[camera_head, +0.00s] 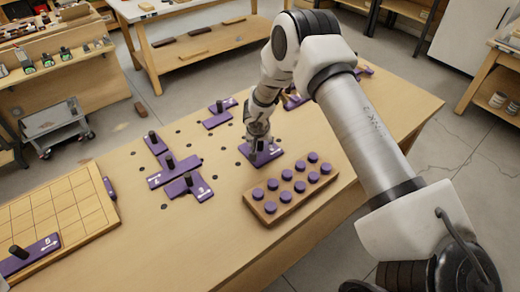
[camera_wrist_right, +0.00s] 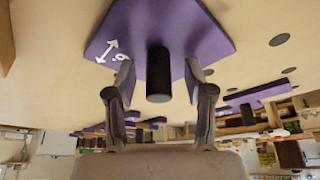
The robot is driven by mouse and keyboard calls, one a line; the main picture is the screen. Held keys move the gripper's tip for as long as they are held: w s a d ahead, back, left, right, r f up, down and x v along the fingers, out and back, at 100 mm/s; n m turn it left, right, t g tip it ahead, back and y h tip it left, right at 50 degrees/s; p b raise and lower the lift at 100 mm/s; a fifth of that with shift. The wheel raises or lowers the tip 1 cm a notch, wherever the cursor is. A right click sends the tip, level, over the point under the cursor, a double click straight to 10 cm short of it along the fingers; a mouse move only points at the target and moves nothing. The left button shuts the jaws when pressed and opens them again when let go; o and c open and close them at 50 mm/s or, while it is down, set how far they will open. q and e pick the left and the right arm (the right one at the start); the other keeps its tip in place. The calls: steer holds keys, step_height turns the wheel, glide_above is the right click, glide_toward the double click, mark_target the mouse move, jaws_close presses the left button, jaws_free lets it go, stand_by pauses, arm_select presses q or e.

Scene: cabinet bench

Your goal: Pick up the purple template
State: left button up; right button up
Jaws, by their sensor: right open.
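A purple template (camera_head: 268,155) with white markings lies on the wooden bench, under my right gripper (camera_head: 257,142). In the right wrist view the same template (camera_wrist_right: 190,28) fills the top, with an arrow and a digit marked on it. Its black knob (camera_wrist_right: 159,85) stands out between the two fingers of my right gripper (camera_wrist_right: 159,78). The fingers are apart, one on each side of the knob, with visible gaps to it. In the head view the gripper hides most of the knob. My left gripper is in neither view.
A wooden block with purple pegs (camera_head: 308,200) sits just in front of the template. Other purple templates with black knobs lie to the left (camera_head: 160,180) and behind (camera_head: 214,121). A wooden gridded board (camera_head: 75,205) is at the left. The bench front is clear.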

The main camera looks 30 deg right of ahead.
steer(key=shift+s+r, duration=0.1)
steer(key=c, duration=0.3)
jaws_close()
